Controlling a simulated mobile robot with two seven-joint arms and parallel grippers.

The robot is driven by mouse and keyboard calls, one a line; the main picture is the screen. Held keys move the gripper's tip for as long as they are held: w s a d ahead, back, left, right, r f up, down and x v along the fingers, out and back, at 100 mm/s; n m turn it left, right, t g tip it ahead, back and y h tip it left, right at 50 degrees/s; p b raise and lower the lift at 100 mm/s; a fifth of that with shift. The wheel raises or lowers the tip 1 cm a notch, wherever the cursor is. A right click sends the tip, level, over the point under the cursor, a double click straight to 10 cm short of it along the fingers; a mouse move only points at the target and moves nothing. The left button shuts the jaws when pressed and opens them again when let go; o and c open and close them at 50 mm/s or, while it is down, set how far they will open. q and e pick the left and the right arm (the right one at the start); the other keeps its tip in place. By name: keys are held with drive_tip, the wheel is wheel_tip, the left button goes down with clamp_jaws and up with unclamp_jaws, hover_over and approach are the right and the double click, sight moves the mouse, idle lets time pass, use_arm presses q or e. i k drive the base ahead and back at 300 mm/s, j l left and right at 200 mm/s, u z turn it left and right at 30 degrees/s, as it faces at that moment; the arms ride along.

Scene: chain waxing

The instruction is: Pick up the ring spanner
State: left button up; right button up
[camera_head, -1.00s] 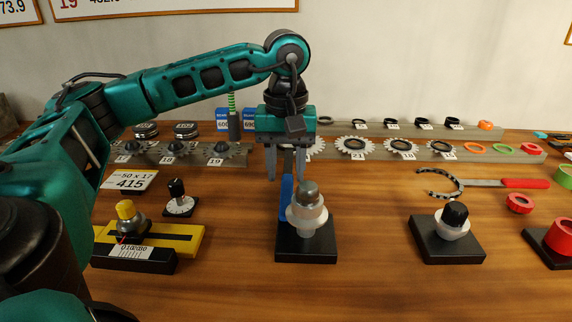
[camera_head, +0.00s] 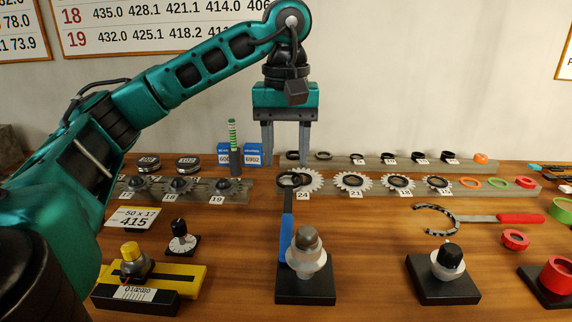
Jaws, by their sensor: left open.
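The ring spanner has a long blue handle (camera_head: 287,225) and a dark ring head. It lies on the wooden bench in the middle of the head view, its head by the gear marked 24. The near end of its handle is partly hidden by the white and grey knob stand (camera_head: 306,258). My left gripper (camera_head: 287,163) points down, open and empty. Its fingertips appear above and behind the ring head, apart from it. My right gripper is not in view.
A row of gears (camera_head: 353,181) runs right of the spanner. Blue boxes (camera_head: 253,154) and a dark post with a green-striped top (camera_head: 234,150) stand behind left. A red-handled chain whip (camera_head: 500,218) lies right. A yellow gauge (camera_head: 180,281) sits front left.

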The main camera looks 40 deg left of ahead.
sight(288, 207)
drive_tip(key=k, duration=1)
